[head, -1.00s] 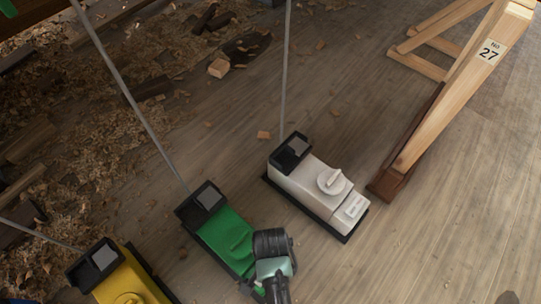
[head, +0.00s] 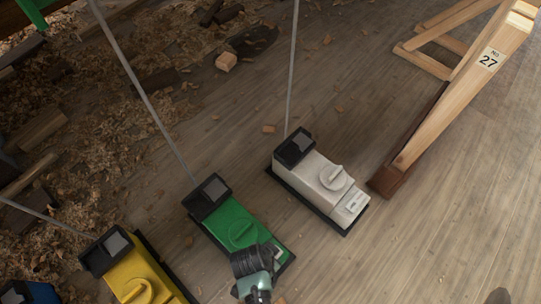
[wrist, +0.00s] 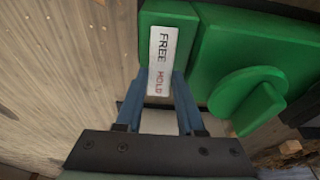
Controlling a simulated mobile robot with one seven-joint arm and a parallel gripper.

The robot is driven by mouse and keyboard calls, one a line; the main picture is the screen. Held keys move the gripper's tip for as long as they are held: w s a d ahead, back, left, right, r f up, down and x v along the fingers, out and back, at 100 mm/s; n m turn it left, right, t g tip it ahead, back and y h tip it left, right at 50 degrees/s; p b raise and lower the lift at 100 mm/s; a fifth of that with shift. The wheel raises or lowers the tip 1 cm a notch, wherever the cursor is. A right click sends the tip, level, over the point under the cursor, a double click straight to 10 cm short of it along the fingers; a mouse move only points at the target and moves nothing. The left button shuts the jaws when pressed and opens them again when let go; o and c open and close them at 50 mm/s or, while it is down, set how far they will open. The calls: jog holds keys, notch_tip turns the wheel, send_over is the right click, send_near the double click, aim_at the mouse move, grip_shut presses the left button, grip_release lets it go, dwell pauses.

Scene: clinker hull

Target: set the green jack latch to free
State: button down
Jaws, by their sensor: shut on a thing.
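The green jack (head: 226,222) lies on the floor in the head view, with a round green dial (head: 243,234) and a pale label at its near end. The wrist view shows the dial (wrist: 247,102) and the white label plate (wrist: 162,48), reading FREE at the top and HOLD below. My gripper (wrist: 163,82) has its blue fingers at the HOLD end of the plate. It is shut on a part of the latch there, mostly hidden between the fingers. In the head view my gripper (head: 262,262) is at the jack's near end, fingertips hidden.
A white jack (head: 318,182) stands to the right and a yellow jack (head: 134,276) to the left, each with a thin grey rod rising from its head. A wooden trestle (head: 440,100) is at the right. Wood shavings cover the floor at left.

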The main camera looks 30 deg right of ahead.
jog(key=c, duration=0.8)
grip_release()
jog(key=p+v, duration=0.9)
jog(key=v, duration=0.4)
